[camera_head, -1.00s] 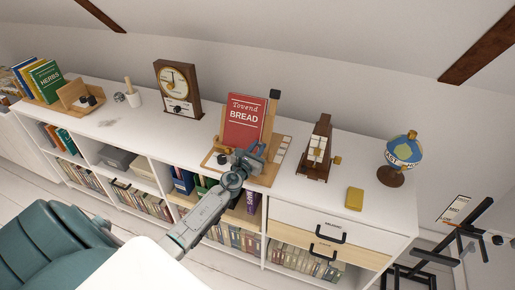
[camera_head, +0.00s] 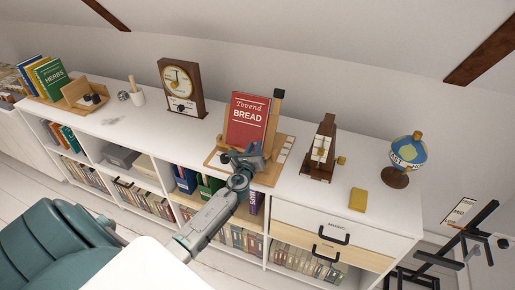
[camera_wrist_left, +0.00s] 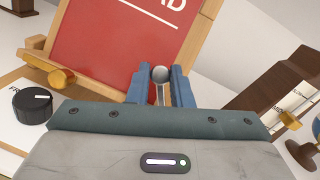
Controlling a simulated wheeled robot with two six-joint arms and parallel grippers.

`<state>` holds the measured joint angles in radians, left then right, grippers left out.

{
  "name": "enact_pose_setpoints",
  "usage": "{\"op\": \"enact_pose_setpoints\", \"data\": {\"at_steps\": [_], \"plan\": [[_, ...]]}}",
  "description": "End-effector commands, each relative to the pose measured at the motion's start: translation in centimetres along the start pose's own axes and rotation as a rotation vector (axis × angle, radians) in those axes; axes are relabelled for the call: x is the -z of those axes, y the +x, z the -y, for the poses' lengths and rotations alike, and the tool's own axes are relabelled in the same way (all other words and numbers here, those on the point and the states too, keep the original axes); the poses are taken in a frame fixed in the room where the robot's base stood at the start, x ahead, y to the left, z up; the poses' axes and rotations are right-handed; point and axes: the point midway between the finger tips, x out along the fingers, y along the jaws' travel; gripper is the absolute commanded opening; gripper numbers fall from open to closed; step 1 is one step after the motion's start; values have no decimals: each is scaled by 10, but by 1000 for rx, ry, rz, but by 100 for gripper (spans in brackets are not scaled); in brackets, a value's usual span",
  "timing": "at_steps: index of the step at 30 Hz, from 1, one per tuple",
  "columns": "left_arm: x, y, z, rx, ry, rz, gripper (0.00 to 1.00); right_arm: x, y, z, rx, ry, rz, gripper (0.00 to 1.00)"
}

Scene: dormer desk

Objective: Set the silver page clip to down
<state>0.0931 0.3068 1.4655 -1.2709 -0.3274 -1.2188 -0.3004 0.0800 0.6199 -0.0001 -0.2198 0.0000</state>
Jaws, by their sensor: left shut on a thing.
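A red book titled "Tovend Bread" (camera_head: 247,118) leans on a wooden stand (camera_head: 216,158) on the long white shelf top. The silver page clip (camera_wrist_left: 160,73) shows in the left wrist view as a small rounded metal piece in front of the book's lower part. My left gripper (camera_head: 249,158) is at the foot of the stand. In the left wrist view its blue fingers (camera_wrist_left: 161,87) are shut on the clip, one on each side. The clip's lower part is hidden by the gripper body. My right gripper is not in view.
A black knob (camera_wrist_left: 33,105) and a brass knob (camera_wrist_left: 61,78) sit left of the fingers. A clock (camera_head: 181,85) stands to the left.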

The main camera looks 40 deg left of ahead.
Motion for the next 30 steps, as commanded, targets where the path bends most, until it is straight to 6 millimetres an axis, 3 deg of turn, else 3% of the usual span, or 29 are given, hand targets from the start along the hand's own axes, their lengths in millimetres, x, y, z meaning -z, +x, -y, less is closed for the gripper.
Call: {"op": "enact_pose_setpoints", "data": {"at_steps": [30], "plan": [[23, -13, -34, -394, -817, 33, 0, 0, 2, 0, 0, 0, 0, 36]]}}
